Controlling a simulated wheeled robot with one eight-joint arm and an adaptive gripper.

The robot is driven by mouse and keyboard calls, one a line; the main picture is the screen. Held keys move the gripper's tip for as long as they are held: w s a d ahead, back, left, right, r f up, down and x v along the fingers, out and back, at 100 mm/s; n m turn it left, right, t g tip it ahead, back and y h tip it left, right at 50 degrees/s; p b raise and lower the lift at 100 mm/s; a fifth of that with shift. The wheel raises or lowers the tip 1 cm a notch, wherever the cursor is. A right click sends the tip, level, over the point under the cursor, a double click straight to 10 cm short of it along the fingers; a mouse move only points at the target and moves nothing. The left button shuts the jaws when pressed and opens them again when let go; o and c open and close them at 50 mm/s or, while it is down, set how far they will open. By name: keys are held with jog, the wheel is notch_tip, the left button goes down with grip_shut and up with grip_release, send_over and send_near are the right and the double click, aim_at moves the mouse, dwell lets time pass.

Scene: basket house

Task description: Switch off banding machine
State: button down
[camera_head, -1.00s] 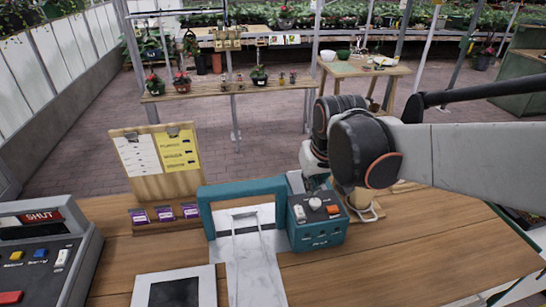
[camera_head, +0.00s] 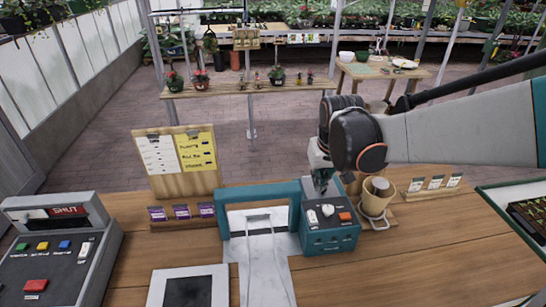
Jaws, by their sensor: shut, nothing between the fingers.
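The teal banding machine (camera_head: 331,240) stands on the wooden bench, with a teal arch on its left over a white strip. Its control box has a small white switch (camera_head: 312,216) at the left, a round white knob (camera_head: 328,210) in the middle and an orange button (camera_head: 345,216) at the right. My gripper (camera_head: 322,188) is shut and empty, pointing down at the rear of the control box, just behind the knob and switch. I cannot tell whether its fingertips touch the box.
A tan cup (camera_head: 377,198) on a small stand is close right of the machine. A grey console (camera_head: 55,250) with coloured buttons and a "SHUT" display is at the left. A clipboard board (camera_head: 177,180) stands behind. Bench right of the machine's front is clear.

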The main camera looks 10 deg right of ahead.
jog(key=b, duration=0.2)
send_near(311, 213)
jog(key=w+f, duration=0.2)
jog(key=f, duration=0.1)
jog(key=w+f, duration=0.1)
jog(key=f, duration=0.1)
jog(key=shift+w, duration=0.1)
jog(key=shift+f, duration=0.45)
jog(key=shift+f+b, duration=0.1)
jog(key=shift+b, duration=0.25)
jog(key=shift+w+f+b, duration=0.1)
jog(key=shift+f+b, duration=0.15)
jog(key=shift+b, duration=0.1)
jog(key=shift+s+r, duration=0.35)
jog(key=shift+s, duration=0.4)
